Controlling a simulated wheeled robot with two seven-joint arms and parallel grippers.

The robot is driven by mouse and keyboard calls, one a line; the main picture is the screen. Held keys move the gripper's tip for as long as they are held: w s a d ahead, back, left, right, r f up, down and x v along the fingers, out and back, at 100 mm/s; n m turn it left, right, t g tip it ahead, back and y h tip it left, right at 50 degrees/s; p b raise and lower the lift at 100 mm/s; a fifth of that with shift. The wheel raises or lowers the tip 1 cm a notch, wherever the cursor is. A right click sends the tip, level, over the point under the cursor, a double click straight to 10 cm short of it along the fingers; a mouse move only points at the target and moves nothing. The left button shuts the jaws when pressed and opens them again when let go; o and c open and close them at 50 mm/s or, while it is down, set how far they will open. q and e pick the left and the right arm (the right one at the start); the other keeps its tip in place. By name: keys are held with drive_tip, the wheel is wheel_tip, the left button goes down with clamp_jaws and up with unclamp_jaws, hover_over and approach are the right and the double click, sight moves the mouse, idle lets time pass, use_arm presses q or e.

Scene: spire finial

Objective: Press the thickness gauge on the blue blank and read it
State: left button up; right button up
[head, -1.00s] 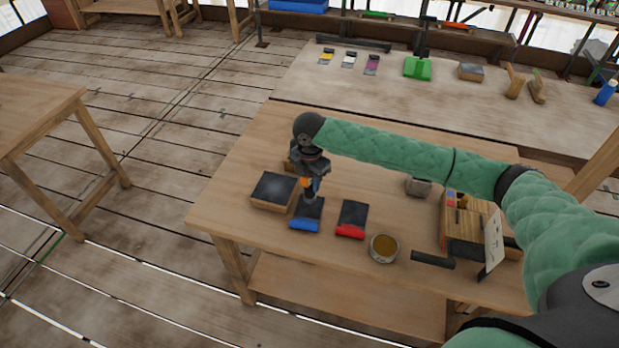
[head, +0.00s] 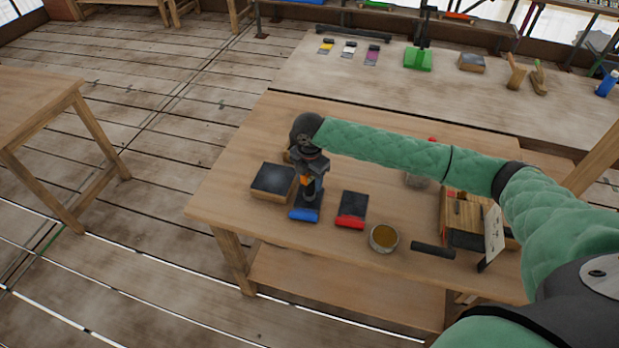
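The blue blank (head: 302,214) is a dark plate with a blue front end, lying flat on the wooden bench. My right gripper (head: 311,181) points down over its far part. It appears shut on a small dark and orange tool, the thickness gauge (head: 307,184). The gauge's lower end is at or just above the dark face of the blank; I cannot tell whether it touches. Its reading is too small to see. The gripper hides the far end of the blank. My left gripper is not in view.
A red-ended blank (head: 351,213) lies to the right, a dark-topped block (head: 273,181) to the left. A round tin (head: 383,238), a black bar (head: 433,250) and a wooden box (head: 462,215) with an upright card (head: 493,236) stand farther right. The bench's front left is clear.

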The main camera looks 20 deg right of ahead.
idle(0.3)
drive_tip(key=shift+r, duration=0.25)
wheel_tip(320, 180, up, 6)
drive_tip(key=b, duration=0.2)
drive_tip(key=shift+f+b, duration=0.1)
drive_tip(key=shift+b, duration=0.3)
drive_tip(key=shift+r, duration=0.7)
